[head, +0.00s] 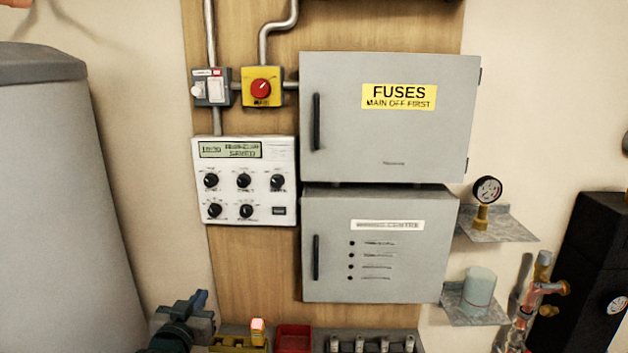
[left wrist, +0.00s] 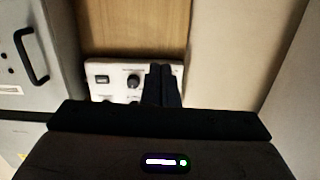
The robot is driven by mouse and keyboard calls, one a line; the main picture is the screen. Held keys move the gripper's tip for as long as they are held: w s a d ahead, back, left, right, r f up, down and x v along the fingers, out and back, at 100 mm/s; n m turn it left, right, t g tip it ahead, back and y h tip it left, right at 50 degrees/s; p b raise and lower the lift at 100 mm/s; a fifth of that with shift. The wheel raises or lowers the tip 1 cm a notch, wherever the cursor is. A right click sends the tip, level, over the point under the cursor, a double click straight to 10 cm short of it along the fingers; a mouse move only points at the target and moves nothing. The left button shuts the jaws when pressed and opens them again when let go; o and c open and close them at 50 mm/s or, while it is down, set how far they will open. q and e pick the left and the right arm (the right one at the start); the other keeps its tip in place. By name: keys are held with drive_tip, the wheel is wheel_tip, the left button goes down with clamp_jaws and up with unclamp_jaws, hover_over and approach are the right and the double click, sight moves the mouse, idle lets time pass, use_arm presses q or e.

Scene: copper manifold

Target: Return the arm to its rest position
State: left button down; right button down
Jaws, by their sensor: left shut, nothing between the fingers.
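My left gripper (left wrist: 159,75) shows in the left wrist view. Its two black fingers are together with nothing between them, in front of the white control panel (left wrist: 118,68). They overlap part of the panel in the picture; I cannot tell the gap. I cannot make out the left gripper in the head view, where the panel (head: 234,158) shows with its black knobs and a lit display whose lower line seems to read SAVED. My right gripper is in neither view.
The grey fuse cabinet (head: 385,140) and a second grey cabinet (head: 375,270) stand right of the panel, doors closed. A red rotary switch (head: 261,88) sits above the panel. A gauge (head: 487,190) and pale cup (head: 480,286) stand on shelves. A large grey cylinder (head: 60,200) is at left.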

use_arm(q)
drive_tip(key=s+a+f+g, duration=0.1)
drive_tip(key=s+f+g, duration=0.6)
drive_tip(key=s+f, duration=1.15)
drive_tip(key=s+a+f+g+y, duration=0.1)
drive_tip(key=s+f+g, duration=0.15)
drive_tip(key=s, duration=0.75)
drive_tip(key=s+f+g, duration=0.2)
drive_tip(key=s+g, duration=0.2)
drive_tip(key=s, duration=0.5)
wheel_tip(320, 180, down, 28)
drive_tip(key=w+a+g, duration=0.1)
drive_tip(key=a, duration=0.2)
drive_tip(key=s+a+f+g, duration=0.1)
drive_tip(key=s+f, duration=1.8)
drive_tip(key=f, duration=0.2)
drive_tip(key=shift+s+a+f, duration=0.2)
drive_tip(key=shift+f, duration=0.15)
